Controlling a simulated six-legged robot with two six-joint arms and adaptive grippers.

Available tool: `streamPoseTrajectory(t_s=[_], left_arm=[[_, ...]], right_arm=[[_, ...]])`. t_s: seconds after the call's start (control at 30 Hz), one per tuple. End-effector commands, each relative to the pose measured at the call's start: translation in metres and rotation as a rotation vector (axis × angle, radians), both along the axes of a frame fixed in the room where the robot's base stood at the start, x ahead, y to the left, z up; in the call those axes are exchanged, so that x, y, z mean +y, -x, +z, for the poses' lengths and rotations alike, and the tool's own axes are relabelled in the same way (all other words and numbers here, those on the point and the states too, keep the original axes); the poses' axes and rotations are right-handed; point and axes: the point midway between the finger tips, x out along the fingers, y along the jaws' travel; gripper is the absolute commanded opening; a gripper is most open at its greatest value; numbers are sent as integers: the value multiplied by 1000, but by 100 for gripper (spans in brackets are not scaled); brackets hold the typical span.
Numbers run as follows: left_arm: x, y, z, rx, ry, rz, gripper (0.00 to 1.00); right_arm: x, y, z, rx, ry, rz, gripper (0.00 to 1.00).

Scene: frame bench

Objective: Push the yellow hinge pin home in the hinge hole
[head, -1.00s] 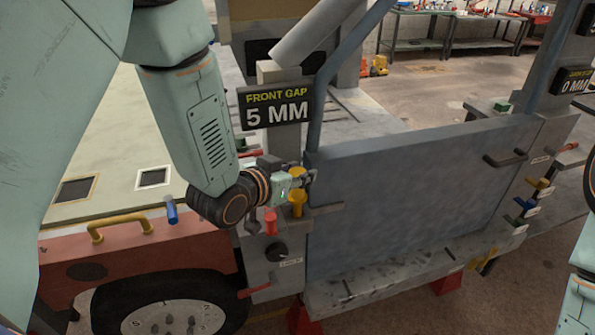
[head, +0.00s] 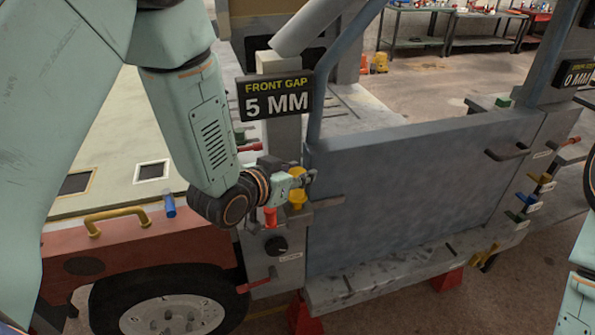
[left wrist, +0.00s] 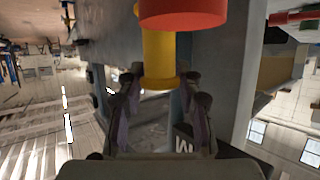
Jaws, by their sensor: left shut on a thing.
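The yellow hinge pin (head: 297,201) stands upright at the hinge edge of the blue-grey door (head: 410,190), by a grey post. My left gripper (head: 304,180) is shut on the pin, with yellow showing above and below the fingers. In the left wrist view the two fingers (left wrist: 160,88) sit on either side of the pin's yellow flange, and its yellow shaft (left wrist: 160,52) runs up behind a red cylinder (left wrist: 183,12). The hinge hole is hidden, so I cannot tell how deep the pin sits. My right gripper is out of view.
A sign (head: 275,97) reads FRONT GAP 5 MM, and one at the right edge reads 0 MM (head: 577,74). A red peg (head: 270,217) and a black knob (head: 276,246) are close to my left gripper. A door handle (head: 506,155) sticks out at right.

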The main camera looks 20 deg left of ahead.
Motion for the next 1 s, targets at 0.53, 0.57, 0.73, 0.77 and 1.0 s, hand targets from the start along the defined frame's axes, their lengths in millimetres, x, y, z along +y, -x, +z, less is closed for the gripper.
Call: streamPoseTrajectory(t_s=[0.53, 0.57, 0.73, 0.77, 1.0], left_arm=[[0, -1, -12, -2, 1, 0, 0], [0, -1, -12, -2, 1, 0, 0], [0, -1, -16, -3, 0, 0, 0], [0, -1, -17, -3, 0, 0, 0], [0, -1, -22, -3, 0, 0, 0]], right_arm=[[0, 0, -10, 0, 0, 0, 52], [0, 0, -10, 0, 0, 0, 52], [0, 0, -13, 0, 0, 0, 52], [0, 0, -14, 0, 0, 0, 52], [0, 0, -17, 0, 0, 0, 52]])
